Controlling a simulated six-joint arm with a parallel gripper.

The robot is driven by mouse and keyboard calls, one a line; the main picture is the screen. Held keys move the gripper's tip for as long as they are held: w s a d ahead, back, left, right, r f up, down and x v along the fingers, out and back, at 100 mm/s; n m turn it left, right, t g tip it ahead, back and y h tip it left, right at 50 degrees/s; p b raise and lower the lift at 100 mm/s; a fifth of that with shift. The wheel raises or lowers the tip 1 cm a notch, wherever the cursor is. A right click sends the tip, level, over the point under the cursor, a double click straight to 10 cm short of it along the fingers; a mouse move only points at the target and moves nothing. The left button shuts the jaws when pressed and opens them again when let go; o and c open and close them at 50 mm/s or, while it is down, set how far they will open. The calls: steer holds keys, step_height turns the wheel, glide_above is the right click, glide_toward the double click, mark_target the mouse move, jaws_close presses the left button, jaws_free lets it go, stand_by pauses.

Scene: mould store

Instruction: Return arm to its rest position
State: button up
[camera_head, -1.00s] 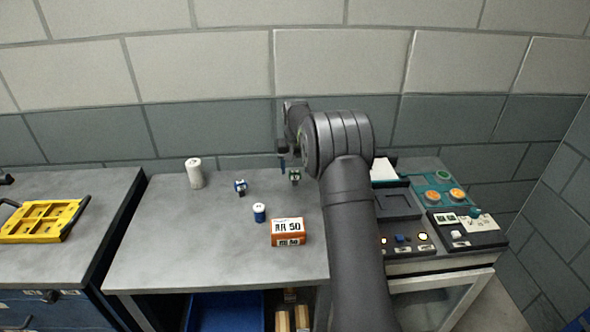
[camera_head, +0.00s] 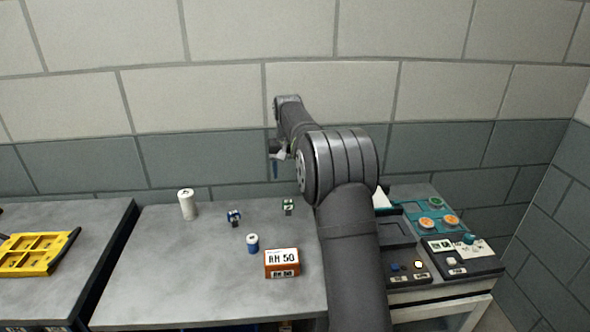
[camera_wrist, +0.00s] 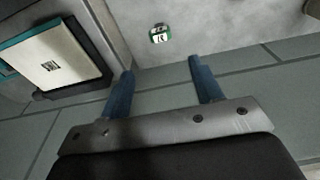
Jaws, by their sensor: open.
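My gripper (camera_wrist: 160,70) is open in the wrist view, its two blue fingers apart with nothing between them. In the head view my gripper (camera_head: 275,165) is small and hangs above the back of the grey table, in front of the wall. It is clear of the table and of the things on it. My arm rises from the bottom right of the centre and bends towards the wall.
The table (camera_head: 170,280) bears a white cylinder (camera_head: 187,204), a small blue item (camera_head: 234,217), a small green item (camera_head: 288,206), a blue-and-white cylinder (camera_head: 252,243) and an orange box (camera_head: 282,263). A yellow tray (camera_head: 40,262) lies left. A control panel (camera_head: 462,250) stands right.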

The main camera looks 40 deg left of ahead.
mark_target(288, 201)
steer(key=f, duration=0.8)
steer(key=w+a+f, duration=0.1)
steer(key=f, duration=0.3)
steer(key=shift+w+r, duration=0.1)
steer(key=shift+r, duration=1.75)
